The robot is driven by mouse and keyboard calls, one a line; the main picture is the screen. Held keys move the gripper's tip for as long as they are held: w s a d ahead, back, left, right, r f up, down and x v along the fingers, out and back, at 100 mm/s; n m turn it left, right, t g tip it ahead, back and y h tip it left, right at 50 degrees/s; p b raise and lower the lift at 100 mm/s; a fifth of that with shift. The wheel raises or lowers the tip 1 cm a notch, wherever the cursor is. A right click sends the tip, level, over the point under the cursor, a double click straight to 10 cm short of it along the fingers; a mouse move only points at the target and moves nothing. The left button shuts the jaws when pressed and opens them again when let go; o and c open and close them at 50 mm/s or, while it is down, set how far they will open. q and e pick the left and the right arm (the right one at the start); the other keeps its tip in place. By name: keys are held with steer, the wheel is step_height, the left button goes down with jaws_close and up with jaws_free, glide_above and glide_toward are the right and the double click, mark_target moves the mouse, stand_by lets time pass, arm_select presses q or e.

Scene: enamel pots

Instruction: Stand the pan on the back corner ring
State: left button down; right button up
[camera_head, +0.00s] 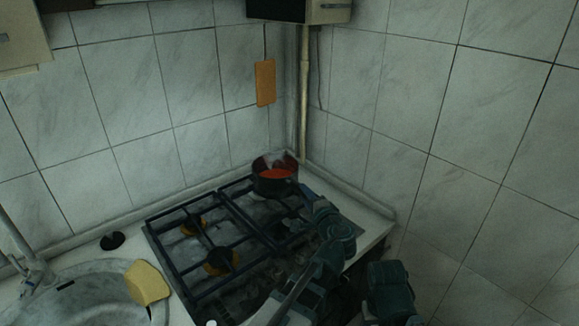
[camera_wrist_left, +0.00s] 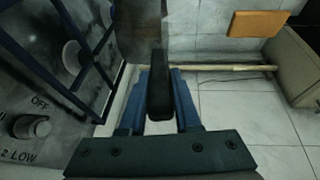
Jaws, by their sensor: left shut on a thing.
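The pan (camera_head: 275,183) is dark outside with a red inside, and it is at the back right corner of the hob (camera_head: 233,290), over or on the back corner ring. I cannot tell whether its base touches the grate. My left gripper (camera_head: 307,194) is at the pan's near right side, shut on its handle. In the left wrist view the dark handle (camera_wrist_left: 160,85) lies between the blue fingers. The pan hides the back corner ring.
A sink (camera_head: 90,290) with a yellow cloth or sponge (camera_head: 148,282) on its edge is at the left. A black round thing (camera_head: 112,240) lies behind it. A pipe (camera_head: 304,95) and tiled walls stand close behind the pan. The left burners are bare.

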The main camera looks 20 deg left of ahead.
arm_select(q)
steer(key=shift+w+a+r, duration=0.15)
steer(key=shift+w+a, duration=0.05)
steer(key=shift+w, duration=0.1)
arm_select(e)
steer(key=shift+o, duration=1.1)
steer(key=shift+w+r, duration=0.1)
steer(key=shift+w, duration=0.05)
arm_select(q)
steer(key=r+p, duration=0.2)
glide_above(284, 186)
steer(key=v, duration=0.2)
arm_select(e)
steer(key=shift+r, duration=0.95)
arm_select(q)
steer(key=shift+w+f+n+g+y, duration=0.1)
steer(key=shift+f+n+g+y, duration=0.1)
steer(key=shift+n+g+y, duration=0.2)
steer(key=shift+f+b, duration=2.9)
arm_select(e)
steer(key=shift+f, duration=2.9)
arm_select(q)
steer(key=shift+f+b, duration=0.6)
arm_select(e)
steer(key=shift+f, duration=0.6)
arm_select(q)
steer(key=c, duration=0.5)
jaws_free()
steer(key=shift+c, duration=0.2)
